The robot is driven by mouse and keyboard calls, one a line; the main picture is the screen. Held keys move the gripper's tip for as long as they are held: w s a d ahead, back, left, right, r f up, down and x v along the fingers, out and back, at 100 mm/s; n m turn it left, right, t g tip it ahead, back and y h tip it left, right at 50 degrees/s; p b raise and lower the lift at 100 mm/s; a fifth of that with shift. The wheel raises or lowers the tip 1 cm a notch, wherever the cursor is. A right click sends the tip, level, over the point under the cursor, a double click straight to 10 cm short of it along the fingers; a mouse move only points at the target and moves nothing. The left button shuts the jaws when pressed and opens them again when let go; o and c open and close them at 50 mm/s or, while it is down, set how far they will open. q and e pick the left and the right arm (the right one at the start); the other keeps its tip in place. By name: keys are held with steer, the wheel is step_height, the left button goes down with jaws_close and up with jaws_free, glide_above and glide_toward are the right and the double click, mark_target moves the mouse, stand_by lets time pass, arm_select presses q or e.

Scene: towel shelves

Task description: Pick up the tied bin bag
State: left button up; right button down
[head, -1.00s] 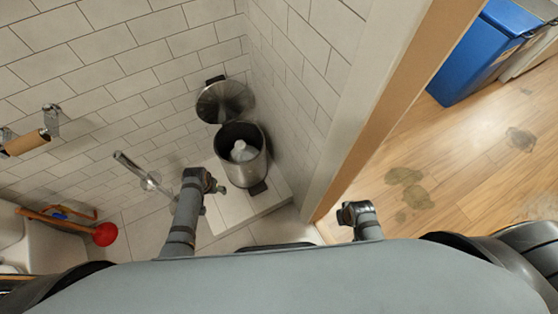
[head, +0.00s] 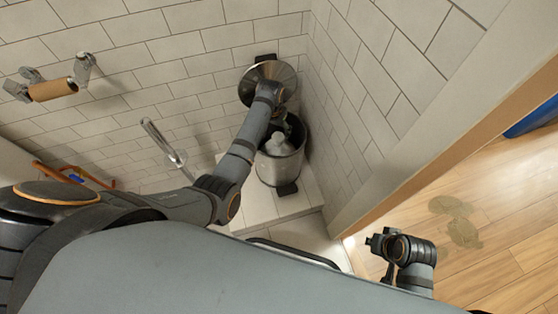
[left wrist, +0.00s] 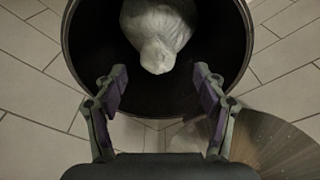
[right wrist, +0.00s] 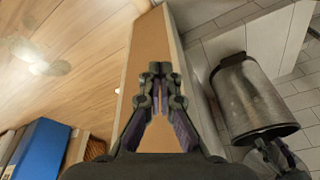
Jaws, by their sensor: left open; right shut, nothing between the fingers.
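The tied bin bag (head: 287,143) is pale and sits inside the open metal pedal bin (head: 281,169). In the left wrist view the bag (left wrist: 158,30) shows its knotted top inside the dark bin opening. My left gripper (head: 288,127) is over the bin at its lid side. In the left wrist view the left gripper (left wrist: 160,90) is open, its fingers spread on either side just below the bag's knot, with nothing between them. My right gripper (head: 372,243) is away from the bin near the door frame; it shows shut and empty in the right wrist view (right wrist: 161,72).
The bin's raised lid (head: 258,78) stands behind my left forearm. The bin is on a white step (head: 262,207) in a tiled corner. A toilet brush (head: 165,143) and roll holder (head: 52,90) are left. A door frame (head: 400,185) stands right.

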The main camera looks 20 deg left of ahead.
mark_target(278, 136)
arm_select(q)
steer(key=shift+f, duration=0.55)
steer(key=f+b, duration=0.1)
steer(key=f, duration=0.1)
steer(key=w+f+b, duration=0.1)
steer(key=f+b, duration=0.1)
steer(key=shift+d+f, duration=0.2)
steer(key=shift+f, duration=0.2)
steer(key=shift+f+b, duration=0.2)
steer(key=shift+b, duration=0.1)
steer(key=shift+r, duration=0.1)
arm_select(e)
steer(key=f, duration=0.1)
steer(key=a+f+t, duration=0.1)
steer(key=w+f+t, duration=0.1)
steer(key=f, duration=0.1)
steer(key=shift+a+y, duration=0.25)
steer(key=shift+y, duration=0.05)
arm_select(q)
steer(key=shift+c, duration=0.3)
jaws_close()
steer(key=shift+w, duration=0.1)
